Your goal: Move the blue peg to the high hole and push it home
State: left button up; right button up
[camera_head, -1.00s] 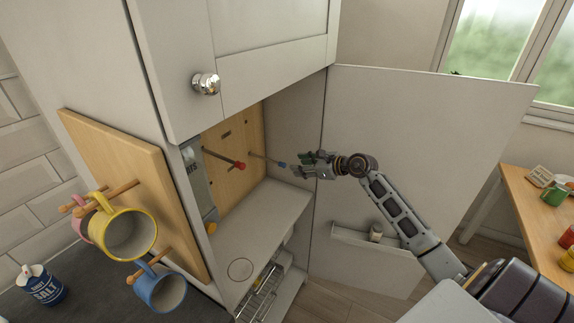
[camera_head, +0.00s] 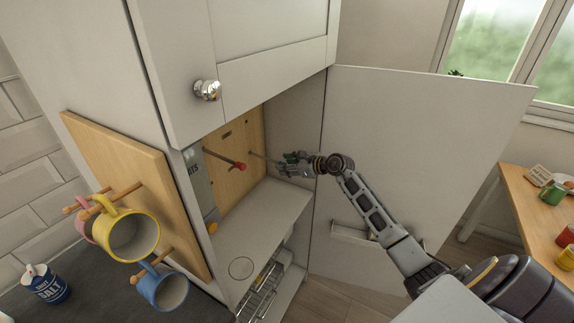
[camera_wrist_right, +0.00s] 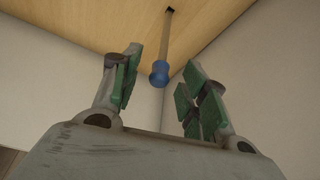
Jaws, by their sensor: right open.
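The blue peg (camera_head: 262,156) sticks out of the wooden back board (camera_head: 233,181) inside the open cupboard. In the right wrist view its blue end (camera_wrist_right: 159,74) lies between my finger pads, and its grey rod runs up to a dark hole in the board. My right gripper (camera_head: 288,158) is open, with its green-padded fingers on either side of the blue end and a gap to each. In the head view the fingers hide most of the blue end. A dark empty slot (camera_head: 226,135) shows higher on the board. My left gripper is out of view.
A red-tipped peg (camera_head: 239,166) sticks out left of the blue one. The open cupboard door (camera_head: 410,130) stands behind my right arm. A rack with yellow (camera_head: 133,238) and blue (camera_head: 165,290) mugs hangs at the left. The cupboard shelf (camera_head: 268,215) is mostly clear.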

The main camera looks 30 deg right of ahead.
jog(key=shift+c, duration=0.3)
grip_shut()
jog(key=shift+s+d, duration=0.1)
jog(key=shift+s+d, duration=0.25)
jog(key=shift+s, duration=0.15)
jog(key=shift+s+d+b, duration=0.15)
jog(key=shift+s+d, duration=0.25)
jog(key=shift+s, duration=0.3)
jog(key=shift+s+d+b, duration=0.1)
jog(key=shift+s+d, duration=0.25)
jog(key=shift+s, duration=0.3)
jog(key=shift+s+d+b, duration=0.15)
jog(key=shift+s+d, duration=0.25)
jog(key=shift+s, duration=0.3)
dwell(0.3)
jog(key=shift+w+r, duration=0.1)
